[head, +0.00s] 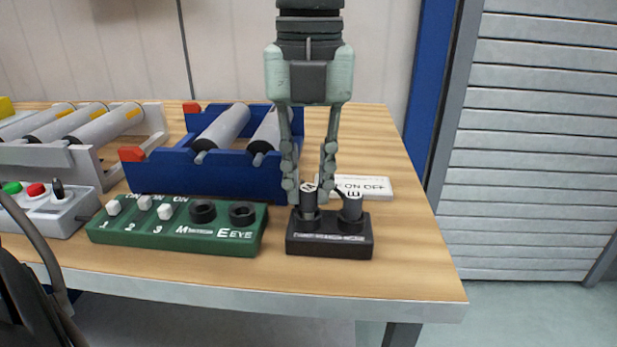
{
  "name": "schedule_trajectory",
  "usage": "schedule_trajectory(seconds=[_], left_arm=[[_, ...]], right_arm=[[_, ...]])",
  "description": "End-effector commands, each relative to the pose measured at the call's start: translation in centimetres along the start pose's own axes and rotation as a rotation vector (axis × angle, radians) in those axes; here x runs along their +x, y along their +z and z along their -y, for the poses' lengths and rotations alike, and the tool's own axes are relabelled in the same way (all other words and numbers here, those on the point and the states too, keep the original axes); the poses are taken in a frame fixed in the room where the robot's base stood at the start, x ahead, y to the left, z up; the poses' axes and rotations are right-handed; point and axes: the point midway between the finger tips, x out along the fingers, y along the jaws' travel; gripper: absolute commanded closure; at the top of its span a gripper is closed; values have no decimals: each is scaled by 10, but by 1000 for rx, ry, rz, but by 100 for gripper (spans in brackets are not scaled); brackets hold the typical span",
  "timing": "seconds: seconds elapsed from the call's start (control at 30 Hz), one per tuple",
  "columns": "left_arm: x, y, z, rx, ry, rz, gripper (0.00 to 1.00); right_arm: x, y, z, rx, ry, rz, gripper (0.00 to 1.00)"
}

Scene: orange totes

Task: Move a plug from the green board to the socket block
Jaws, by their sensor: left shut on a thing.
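The green board (175,241) lies on the table, with white switches on its left and two round black sockets on its right; no plug stands in them. The black socket block (330,246) is to its right, near the front edge. Whether that plug is fully seated is hard to tell. My right gripper is not in view.
A blue roller tray (160,176) stands behind the green board, and a grey roller unit (95,160) is at the left. A grey button box (70,215) is at the far left. A white labelled plate (372,188) lies behind the block. The table's right side is clear.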

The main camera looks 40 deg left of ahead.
Motion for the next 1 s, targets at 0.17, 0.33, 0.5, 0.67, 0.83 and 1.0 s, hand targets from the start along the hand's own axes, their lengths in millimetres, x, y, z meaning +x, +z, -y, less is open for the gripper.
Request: schedule_trajectory(seconds=[0.17,0.33,0.5,0.67,0.83,1.0], left_arm=[[0,0,0,0,0,0,100],[0,0,0,-1,0,0,100],[2,0,0,-1,0,0,100],[3,0,0,-1,0,0,100],[5,0,0,-1,0,0,100],[5,0,0,-1,0,0,71]], right_arm=[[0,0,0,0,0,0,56],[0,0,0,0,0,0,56],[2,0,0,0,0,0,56],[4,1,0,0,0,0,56],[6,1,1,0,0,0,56],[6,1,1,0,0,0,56]])
